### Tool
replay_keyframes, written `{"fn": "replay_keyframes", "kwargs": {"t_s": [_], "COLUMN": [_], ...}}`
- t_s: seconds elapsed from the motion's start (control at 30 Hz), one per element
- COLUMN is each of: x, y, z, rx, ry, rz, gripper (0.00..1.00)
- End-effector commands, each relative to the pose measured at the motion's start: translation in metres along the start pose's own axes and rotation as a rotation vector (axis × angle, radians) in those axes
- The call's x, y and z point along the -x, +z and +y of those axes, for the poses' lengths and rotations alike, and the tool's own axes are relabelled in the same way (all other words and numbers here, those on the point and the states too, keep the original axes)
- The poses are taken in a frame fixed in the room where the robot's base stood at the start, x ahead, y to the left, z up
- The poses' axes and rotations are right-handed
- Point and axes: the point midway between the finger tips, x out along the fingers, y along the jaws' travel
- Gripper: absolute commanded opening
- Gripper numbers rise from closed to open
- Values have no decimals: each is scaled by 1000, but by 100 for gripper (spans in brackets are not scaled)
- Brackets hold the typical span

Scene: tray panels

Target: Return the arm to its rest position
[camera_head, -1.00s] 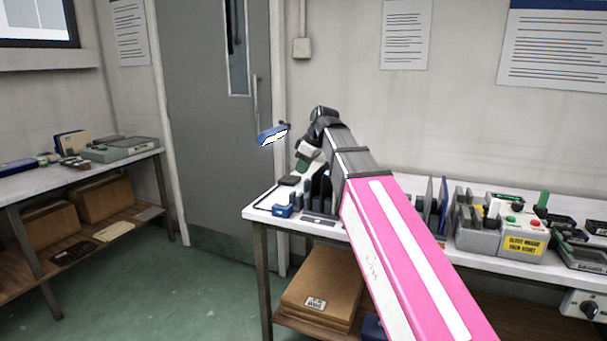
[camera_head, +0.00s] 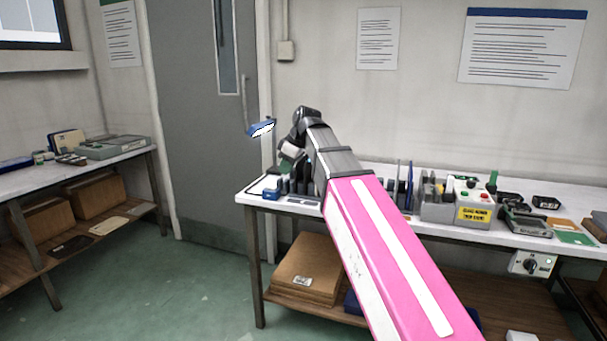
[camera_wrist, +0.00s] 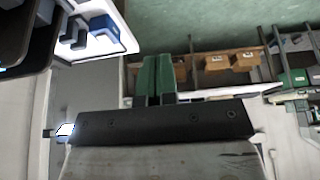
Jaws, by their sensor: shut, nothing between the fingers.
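My arm reaches out over the left end of the right-hand bench (camera_head: 555,237) in the head view, with its wrist bent down at the far end. My gripper (camera_head: 284,163) is small there and partly hidden against the items behind it. In the wrist view, the two green fingers of my gripper (camera_wrist: 158,58) lie side by side, shut, with nothing between them. They point toward the green floor (camera_wrist: 190,22) and the shelving beyond.
A blue bin (camera_head: 271,194) and upright dark panels stand on the bench near my gripper. A grey unit with a yellow label (camera_head: 473,214) is farther right. Another bench (camera_head: 110,160) stands at the left. The floor between them is clear. A small blue-and-white item (camera_head: 261,128) shows left of my wrist.

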Motion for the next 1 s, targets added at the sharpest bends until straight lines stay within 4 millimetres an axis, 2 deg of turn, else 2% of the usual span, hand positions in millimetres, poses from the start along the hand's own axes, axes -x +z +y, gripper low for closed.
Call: {"fn": "replay_keyframes", "kwargs": {"t_s": [0.27, 0.57, 0.77, 1.0], "x": [-18, -50, -83, -140], "y": [19, 55, 97, 176], "z": [6, 14, 20, 22], "rx": [-64, -179, -306, -533], "ry": [7, 20, 37, 75], "rz": [-18, -52, -90, -159], "gripper": [0, 0, 0, 0]}}
